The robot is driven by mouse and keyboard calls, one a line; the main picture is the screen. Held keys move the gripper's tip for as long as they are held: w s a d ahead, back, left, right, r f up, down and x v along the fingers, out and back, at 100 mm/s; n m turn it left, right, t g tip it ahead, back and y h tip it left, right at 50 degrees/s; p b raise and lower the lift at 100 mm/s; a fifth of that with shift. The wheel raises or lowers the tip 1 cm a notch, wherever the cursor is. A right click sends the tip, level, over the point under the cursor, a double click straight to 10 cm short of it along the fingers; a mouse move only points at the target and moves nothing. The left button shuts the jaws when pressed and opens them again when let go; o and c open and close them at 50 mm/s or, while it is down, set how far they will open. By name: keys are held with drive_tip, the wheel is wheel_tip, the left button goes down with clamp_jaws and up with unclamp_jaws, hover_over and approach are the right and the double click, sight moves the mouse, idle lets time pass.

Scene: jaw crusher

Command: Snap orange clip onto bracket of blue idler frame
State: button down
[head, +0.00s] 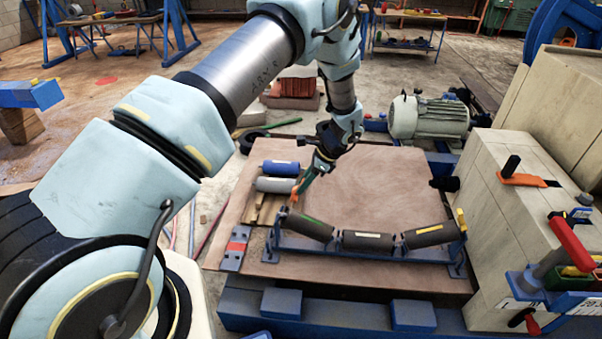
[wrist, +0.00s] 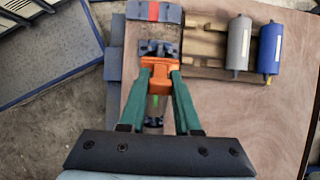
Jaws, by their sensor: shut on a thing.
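My gripper (head: 297,190) has green fingers that point down at the left end of the blue idler frame (head: 350,247). They are shut on the orange clip (wrist: 158,74), which also shows as a small orange patch in the head view (head: 293,195). The clip is at or just above the frame's left bracket; I cannot tell whether it touches. Dark blue bracket parts (wrist: 158,47) show just beyond the clip in the wrist view. The frame carries three dark rollers, the left one (head: 309,226) tilted.
A blue roller (head: 279,167) and a grey roller (head: 275,185) lie on wooden slats left of my gripper. A brown board (head: 385,185) lies under the frame, clear behind it. A motor (head: 428,117) stands behind; pale blocks (head: 490,205) stand at right.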

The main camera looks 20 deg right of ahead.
sight(294, 193)
idle(0.4)
drive_tip(key=shift+b+x, duration=1.5)
drive_tip(key=shift+x, duration=1.4)
drive_tip(key=shift+b+x, duration=0.75)
drive_tip(key=shift+x, duration=0.6)
drive_tip(key=shift+r, duration=0.2)
drive_tip(key=shift+p+v, duration=0.6)
drive_tip(key=shift+v, duration=0.3)
drive_tip(key=shift+b+x, duration=0.55)
drive_tip(key=shift+x, duration=0.5)
drive_tip(key=c, duration=0.5)
unclamp_jaws()
drive_tip(key=shift+c, duration=0.2)
